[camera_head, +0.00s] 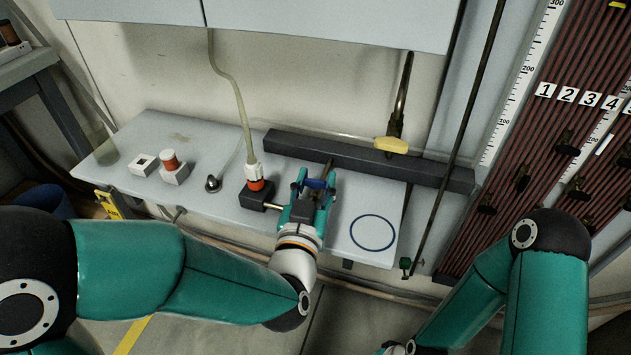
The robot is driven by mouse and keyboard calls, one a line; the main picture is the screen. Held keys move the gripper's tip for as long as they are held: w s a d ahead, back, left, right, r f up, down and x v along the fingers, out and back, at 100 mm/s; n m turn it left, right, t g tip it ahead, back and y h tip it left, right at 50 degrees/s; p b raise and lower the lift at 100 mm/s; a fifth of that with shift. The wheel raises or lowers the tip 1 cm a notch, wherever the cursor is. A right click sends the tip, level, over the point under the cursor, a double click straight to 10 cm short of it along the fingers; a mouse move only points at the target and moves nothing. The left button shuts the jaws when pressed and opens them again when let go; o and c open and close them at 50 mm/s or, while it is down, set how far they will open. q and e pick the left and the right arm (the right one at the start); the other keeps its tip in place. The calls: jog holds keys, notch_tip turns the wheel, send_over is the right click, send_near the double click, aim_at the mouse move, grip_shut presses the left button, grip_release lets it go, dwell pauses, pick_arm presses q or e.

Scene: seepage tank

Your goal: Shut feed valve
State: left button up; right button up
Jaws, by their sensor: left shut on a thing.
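My left gripper (313,190) is at the bench's middle, its fingers shut around a small blue handle (317,184) that shows between them. The fingers hide most of what the handle sits on. A short brass-coloured stub shows between the gripper and a black block (259,196), which carries an orange and white fitting with a pale hose (236,90). A yellow lever (393,143) lies across the foot of a dark pipe (402,90) behind. I cannot tell from the picture which handle is the feed valve. My right arm is at the lower right, its gripper out of view.
A dark bar (285,147) runs along the back. A blue ring (372,232) marks bare bench at right. A tube board (590,60) stands right.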

aim_at(315, 180)
pick_arm(q)
jog(key=shift+c, duration=0.8)
jog(key=shift+a+f+m+h+b, duration=0.1)
jog(key=shift+m+h+b, duration=0.4)
jog(key=shift+h+b, duration=0.25)
jog(key=shift+m+g+h, duration=0.3)
jog(key=shift+h, duration=0.15)
jog(key=o, duration=1.2)
jog(key=shift+c, duration=0.2)
jog(key=shift+r, duration=0.2)
notch_tip(315, 180, up, 10)
jog(key=shift+f, duration=0.15)
